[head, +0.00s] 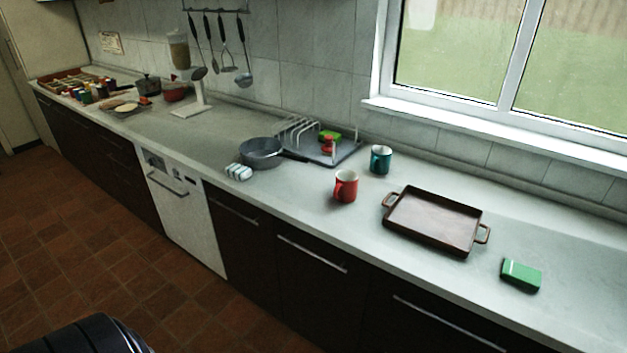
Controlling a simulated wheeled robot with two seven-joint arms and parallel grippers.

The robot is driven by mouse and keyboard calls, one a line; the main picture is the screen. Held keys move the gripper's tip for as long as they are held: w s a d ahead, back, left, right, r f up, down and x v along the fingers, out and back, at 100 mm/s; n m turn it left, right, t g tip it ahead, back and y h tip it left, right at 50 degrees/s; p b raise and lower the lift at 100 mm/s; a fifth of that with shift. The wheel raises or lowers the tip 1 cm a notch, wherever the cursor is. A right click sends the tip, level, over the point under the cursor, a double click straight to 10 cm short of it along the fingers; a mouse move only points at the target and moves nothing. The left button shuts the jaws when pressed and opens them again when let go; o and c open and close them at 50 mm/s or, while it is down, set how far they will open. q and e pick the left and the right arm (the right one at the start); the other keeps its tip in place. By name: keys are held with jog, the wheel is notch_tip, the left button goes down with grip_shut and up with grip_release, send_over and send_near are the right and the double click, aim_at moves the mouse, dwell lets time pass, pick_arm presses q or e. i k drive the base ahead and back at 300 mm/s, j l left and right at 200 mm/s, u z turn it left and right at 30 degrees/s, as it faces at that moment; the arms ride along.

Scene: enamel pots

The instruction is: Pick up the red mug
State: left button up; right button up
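The red mug (346,187) stands upright on the pale worktop (300,205), near its front edge and left of a brown tray. A teal mug (381,159) stands behind it and to the right, apart from it. Neither of my grippers shows in the head view. Nothing is touching the red mug.
A brown two-handled tray (433,220) lies right of the mug, and a green box (521,274) further right. A grey pan (261,152), a striped item (238,172) and a dish rack (318,143) stand to the left. Worktop in front of the mug is clear.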

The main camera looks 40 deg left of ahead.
aim_at(346, 179)
jog(key=u, duration=0.95)
